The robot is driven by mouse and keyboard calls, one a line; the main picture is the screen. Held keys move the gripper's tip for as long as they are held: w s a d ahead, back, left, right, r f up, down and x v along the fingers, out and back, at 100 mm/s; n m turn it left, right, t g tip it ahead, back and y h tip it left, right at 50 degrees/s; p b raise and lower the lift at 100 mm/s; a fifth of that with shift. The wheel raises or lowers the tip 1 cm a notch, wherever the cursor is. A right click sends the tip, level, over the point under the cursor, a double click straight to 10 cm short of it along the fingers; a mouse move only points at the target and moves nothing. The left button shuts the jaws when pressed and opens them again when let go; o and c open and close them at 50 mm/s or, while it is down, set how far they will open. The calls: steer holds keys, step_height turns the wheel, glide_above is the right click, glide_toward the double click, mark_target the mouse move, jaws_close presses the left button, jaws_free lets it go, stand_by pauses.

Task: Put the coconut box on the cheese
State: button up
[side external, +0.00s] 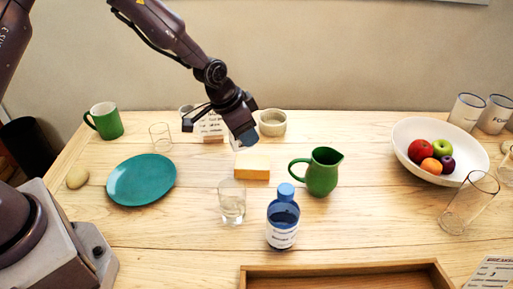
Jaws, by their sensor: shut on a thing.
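The cheese (252,168) is a pale yellow block lying on the wooden table near the middle. My gripper (246,137) is above and slightly behind the cheese in the picture, pointing down.
A green jug (322,173) stands right of the cheese. A clear glass (232,204) and a blue bottle (283,219) stand in front. A teal plate (141,180) lies left.

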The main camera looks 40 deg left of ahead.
steer(key=w+f, duration=0.3)
steer(key=shift+d+f, duration=0.15)
steer(key=shift+f, duration=0.15)
steer(key=shift+w+f, duration=0.1)
steer(key=shift+f, duration=1.5)
steer(key=o, duration=0.9)
steer(key=shift+f, duration=0.15)
